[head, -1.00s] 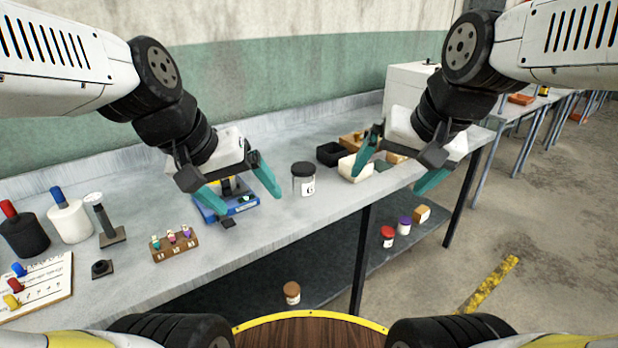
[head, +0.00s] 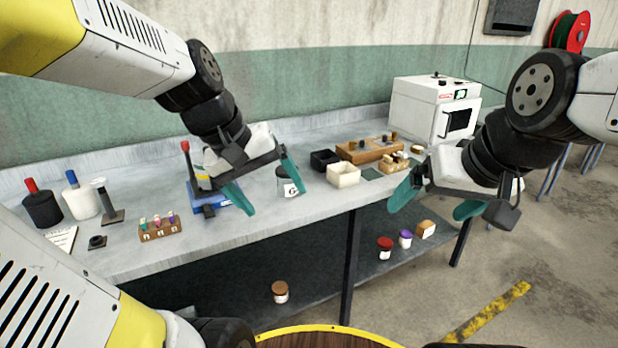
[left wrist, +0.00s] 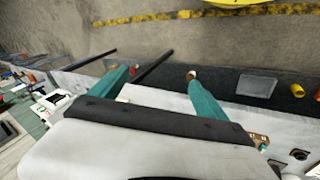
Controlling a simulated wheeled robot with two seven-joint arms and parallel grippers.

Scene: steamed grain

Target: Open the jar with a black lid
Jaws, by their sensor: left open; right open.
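The jar with a black lid (head: 285,187) stands upright on the grey table in the head view, with a white label on its front. A finger of my left gripper partly covers it and its lid. My left gripper (head: 270,198) is open and empty, with its right finger beside or in front of the jar; I cannot tell if they touch. In the left wrist view, the open fingers (left wrist: 158,75) have nothing between them, and I cannot make out the jar. My right gripper (head: 425,212) is open and empty near the table's front edge, right of the jar.
A blue device (head: 232,203) stands left of the jar. A black bin (head: 324,160) and a cream bin (head: 343,176) stand to its right, before a white oven (head: 420,105). Brown-lidded (head: 280,291), red-lidded (head: 385,247) and purple-lidded (head: 405,238) jars stand on the lower shelf.

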